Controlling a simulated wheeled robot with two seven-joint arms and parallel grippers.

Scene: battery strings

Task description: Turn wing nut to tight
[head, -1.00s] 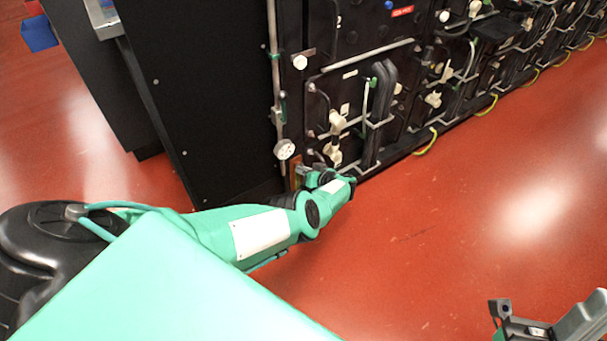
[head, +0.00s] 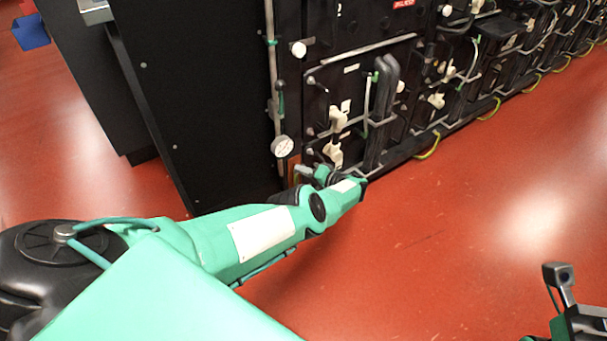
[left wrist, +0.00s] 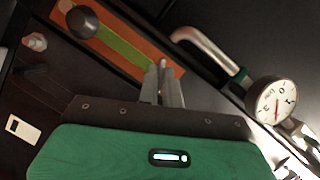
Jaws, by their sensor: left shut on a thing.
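My left gripper (head: 316,174) is low at the cabinet front, beside the orange plate (head: 294,168). In the left wrist view, the gripper's two fingers (left wrist: 168,84) are close together over the end of a green-yellow strip on the orange plate (left wrist: 150,54). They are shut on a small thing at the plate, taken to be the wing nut. The fingers hide almost all of it, so its shape and turn angle cannot be made out. Part of my right arm (head: 580,318) shows at the bottom right corner; its fingers cannot be made out.
A round dial gauge (head: 283,146) sits just above the left gripper; it also shows close beside the fingers in the left wrist view (left wrist: 273,101). A dark round knob (left wrist: 82,22) stands on the plate. Pipes and pale valves (head: 338,119) cover the cabinet front. The red floor is clear.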

